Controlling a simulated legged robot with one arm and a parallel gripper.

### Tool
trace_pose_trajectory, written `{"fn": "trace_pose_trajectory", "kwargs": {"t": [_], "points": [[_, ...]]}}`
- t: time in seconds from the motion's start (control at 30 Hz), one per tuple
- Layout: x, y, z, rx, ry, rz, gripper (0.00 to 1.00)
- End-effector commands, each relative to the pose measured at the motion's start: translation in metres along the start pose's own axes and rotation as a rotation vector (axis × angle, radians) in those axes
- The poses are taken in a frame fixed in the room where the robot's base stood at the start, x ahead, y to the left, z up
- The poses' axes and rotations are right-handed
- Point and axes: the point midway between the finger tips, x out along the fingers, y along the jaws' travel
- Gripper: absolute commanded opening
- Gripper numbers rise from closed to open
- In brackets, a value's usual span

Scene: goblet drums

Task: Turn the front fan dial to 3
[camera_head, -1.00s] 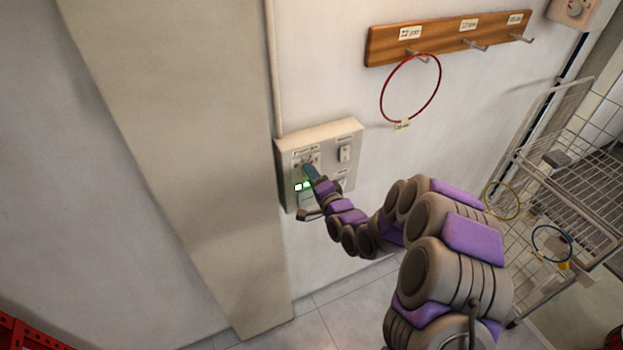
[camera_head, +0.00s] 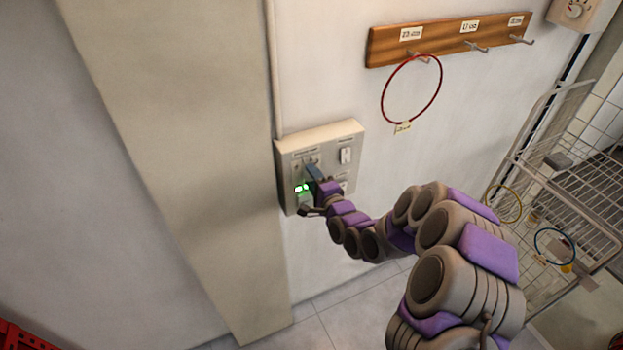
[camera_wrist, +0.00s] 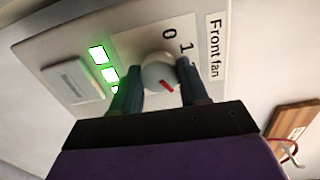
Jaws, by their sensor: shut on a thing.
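The front fan dial (camera_wrist: 158,66) is a round pale knob with a red mark, under the label "Front fan" (camera_wrist: 214,47) in the wrist view. The numbers 0 and 1 show beside it; other numbers are hidden by my fingers. The red mark slants to the lower right in that view, away from the 0. My gripper (camera_wrist: 157,78) has one dark finger on each side of the knob and is shut on it. In the head view my gripper (camera_head: 313,174) is at the left part of the wall control box (camera_head: 331,133), and the dial is hidden.
Green-lit indicators (camera_wrist: 98,54) and a pale rocker switch (camera_wrist: 72,80) sit beside the dial. Another switch (camera_head: 346,155) is on the box's right. A red ring (camera_head: 384,100) hangs from a wooden hook rail (camera_head: 385,47) above. A wire cart (camera_head: 520,185) stands at right.

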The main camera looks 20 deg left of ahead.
Motion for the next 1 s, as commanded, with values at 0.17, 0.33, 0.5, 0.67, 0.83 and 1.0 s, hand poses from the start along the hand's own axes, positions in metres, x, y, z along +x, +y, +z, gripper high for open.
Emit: {"fn": "trace_pose_trajectory", "kwargs": {"t": [0.17,0.33,0.5,0.67,0.83,1.0], "points": [[-0.001,0.004,-0.003,0.005,0.006,0.008,0.52],[-0.001,0.002,-0.001,0.002,0.004,0.005,0.68],[-0.001,0.002,0.001,0.0,0.002,0.004,0.69],[-0.003,0.002,0.001,0.0,0.002,0.004,0.69],[-0.018,0.001,0.0,0.001,0.003,0.003,0.69],[-0.046,0.001,-0.001,0.002,0.003,0.005,0.69]]}}
